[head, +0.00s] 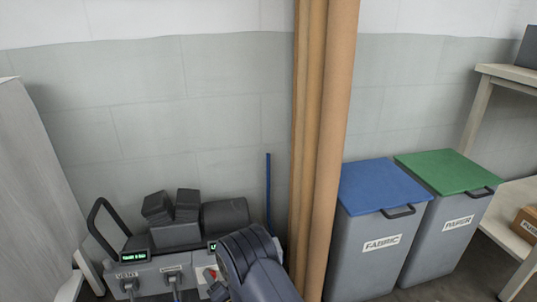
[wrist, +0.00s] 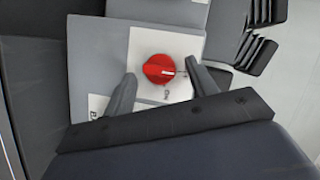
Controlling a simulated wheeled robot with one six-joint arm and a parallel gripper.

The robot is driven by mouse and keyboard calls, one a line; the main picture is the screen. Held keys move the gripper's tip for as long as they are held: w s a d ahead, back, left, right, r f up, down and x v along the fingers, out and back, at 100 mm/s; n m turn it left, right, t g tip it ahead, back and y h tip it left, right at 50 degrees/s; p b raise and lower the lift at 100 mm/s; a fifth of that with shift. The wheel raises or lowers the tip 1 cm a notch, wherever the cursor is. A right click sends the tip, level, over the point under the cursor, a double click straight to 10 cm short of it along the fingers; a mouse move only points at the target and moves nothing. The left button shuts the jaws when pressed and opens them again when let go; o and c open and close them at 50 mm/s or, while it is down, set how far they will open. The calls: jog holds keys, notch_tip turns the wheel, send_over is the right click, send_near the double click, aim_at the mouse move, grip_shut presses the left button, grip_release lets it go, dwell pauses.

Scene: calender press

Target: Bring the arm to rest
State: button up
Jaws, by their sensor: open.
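My arm (head: 255,265) shows at the bottom middle of the head view, in front of the grey machine with its small green displays. My gripper (wrist: 162,93) shows in the wrist view with its two fingers apart and nothing between them that it holds. A red rotary knob (wrist: 158,68) on a white plate (wrist: 145,42) lies beyond the fingertips, between them in the picture. Whether a finger touches the knob or plate cannot be told. The gripper's fingers are hidden in the head view.
The grey machine (head: 178,236) has a black hoop handle (head: 98,215) at left. Tall brown rolls (head: 325,130) stand right of my arm. A blue-lidded FABRIC bin (head: 365,260) and a green-lidded bin (head: 435,240) stand further right, near a shelf (head: 510,72).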

jog(key=p+v, duration=0.3)
jog(key=v, duration=0.6)
jog(key=shift+d+f+m, duration=0.15)
jog(key=shift+f+m, duration=0.05)
jog(key=shift+m, duration=0.2)
jog(key=shift+y, duration=0.3)
